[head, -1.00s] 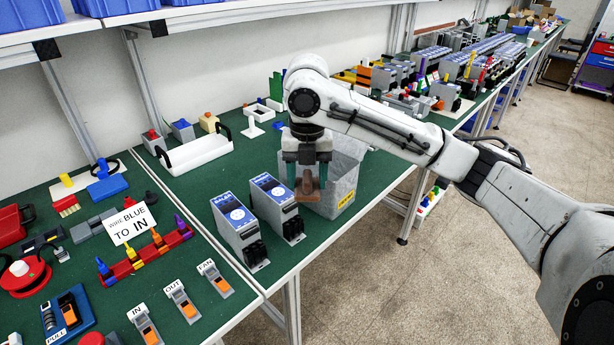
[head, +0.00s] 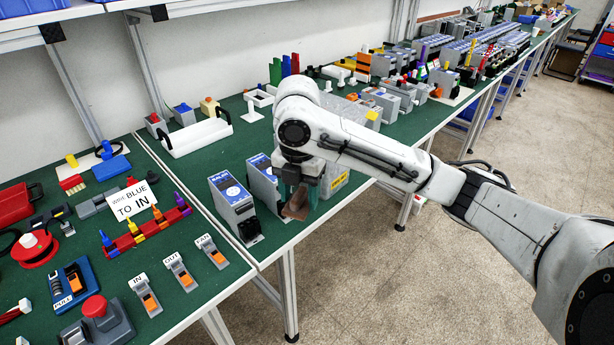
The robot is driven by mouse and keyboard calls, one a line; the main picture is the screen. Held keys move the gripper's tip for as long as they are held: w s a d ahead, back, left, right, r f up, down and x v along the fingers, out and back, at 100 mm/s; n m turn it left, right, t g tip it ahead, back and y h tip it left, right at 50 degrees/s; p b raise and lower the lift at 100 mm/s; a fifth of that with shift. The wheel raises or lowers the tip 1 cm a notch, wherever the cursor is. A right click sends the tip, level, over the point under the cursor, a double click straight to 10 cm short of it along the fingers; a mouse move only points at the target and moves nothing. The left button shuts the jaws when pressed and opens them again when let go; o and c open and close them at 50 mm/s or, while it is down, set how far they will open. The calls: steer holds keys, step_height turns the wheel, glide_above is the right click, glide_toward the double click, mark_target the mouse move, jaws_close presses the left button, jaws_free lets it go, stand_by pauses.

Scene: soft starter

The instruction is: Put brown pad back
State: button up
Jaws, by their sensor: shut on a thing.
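My gripper (head: 299,194) is shut on the brown pad (head: 297,206), which hangs tilted below the fingers near the table's front edge. It is just right of the nearer row of two grey-and-blue soft starter units; the left unit (head: 233,207) stands apart and the right unit (head: 265,183) is close beside the gripper. A grey bin with a yellow label (head: 338,181) stands behind and to the right of my gripper, partly hidden by my arm. Whether the pad touches the table or the right unit I cannot tell.
A white tray with black handles (head: 196,137) lies behind the units. A board with coloured pegs (head: 145,234), a sign (head: 136,202) and several orange-switch connectors (head: 179,271) are on the left. The table's front edge (head: 300,238) is close below the pad.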

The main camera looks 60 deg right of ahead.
steer(key=w+a+f+m, duration=0.1)
steer(key=a+f+m, duration=1.9)
steer(key=a+f, duration=0.3)
steer(key=shift+w+a+f, duration=0.3)
steer(key=shift+a+f, duration=0.1)
steer(key=shift+f, duration=0.15)
